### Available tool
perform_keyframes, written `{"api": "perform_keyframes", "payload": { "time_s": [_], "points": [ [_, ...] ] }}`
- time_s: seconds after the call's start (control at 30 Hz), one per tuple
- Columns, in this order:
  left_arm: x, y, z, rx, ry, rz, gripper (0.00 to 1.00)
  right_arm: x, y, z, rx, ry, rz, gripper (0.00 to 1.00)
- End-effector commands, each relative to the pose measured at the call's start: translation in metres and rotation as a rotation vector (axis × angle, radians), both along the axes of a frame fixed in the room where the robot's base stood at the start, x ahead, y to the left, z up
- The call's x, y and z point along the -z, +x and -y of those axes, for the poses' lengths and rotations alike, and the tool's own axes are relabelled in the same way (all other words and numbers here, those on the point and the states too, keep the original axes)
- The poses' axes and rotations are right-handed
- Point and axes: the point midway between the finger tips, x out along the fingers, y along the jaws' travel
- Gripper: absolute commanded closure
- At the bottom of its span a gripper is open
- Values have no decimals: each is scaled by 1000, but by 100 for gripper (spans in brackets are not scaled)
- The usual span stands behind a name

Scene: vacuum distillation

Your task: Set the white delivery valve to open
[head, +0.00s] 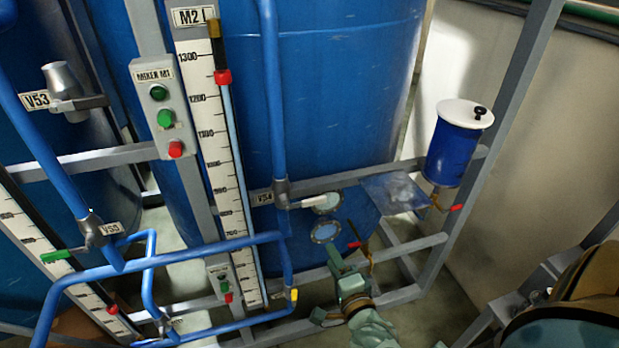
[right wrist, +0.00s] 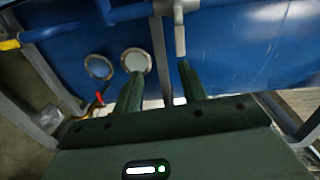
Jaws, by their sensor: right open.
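The white delivery valve lever (head: 302,203) sticks out to the right, roughly level, from the grey valve body (head: 282,194) on the vertical blue pipe, beside the V54 label (head: 262,198). In the right wrist view the pale lever (right wrist: 180,40) hangs from the valve body, just ahead of the right-hand finger. My right gripper (head: 350,245) is below and to the right of the lever in the head view. Its two dark green fingers (right wrist: 160,74) are apart with nothing held between them. My left gripper is not in view.
Two round ports (head: 326,218) sit on the blue tank (head: 340,100) near the lever. A blue pipe loop (head: 200,250) with a yellow-tipped valve (head: 294,295) runs at lower left. A red-handled valve (head: 355,244) is close to my right gripper. A blue canister (head: 452,150) stands at right.

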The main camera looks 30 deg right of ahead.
Motion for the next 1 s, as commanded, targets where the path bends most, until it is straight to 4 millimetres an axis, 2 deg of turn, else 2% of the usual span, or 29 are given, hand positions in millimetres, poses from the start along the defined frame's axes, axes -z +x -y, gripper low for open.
{"api": "perform_keyframes", "payload": {
  "time_s": [0.03,0.13,0.27,0.33,0.53,0.7,0.83,1.0],
  "points": [
    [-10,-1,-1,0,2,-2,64,-21,0,4,15,27,31,58],
    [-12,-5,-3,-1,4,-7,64,-34,4,9,31,60,67,58],
    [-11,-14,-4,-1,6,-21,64,-33,18,13,32,63,72,58],
    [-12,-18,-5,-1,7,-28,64,-34,32,15,31,61,71,58],
    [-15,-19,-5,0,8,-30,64,-33,82,28,31,58,71,58],
    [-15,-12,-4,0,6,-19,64,-32,122,37,30,57,68,58],
    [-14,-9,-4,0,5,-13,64,-31,143,42,30,58,68,58],
    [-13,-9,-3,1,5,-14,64,-31,158,46,31,58,67,58]
  ]
}}
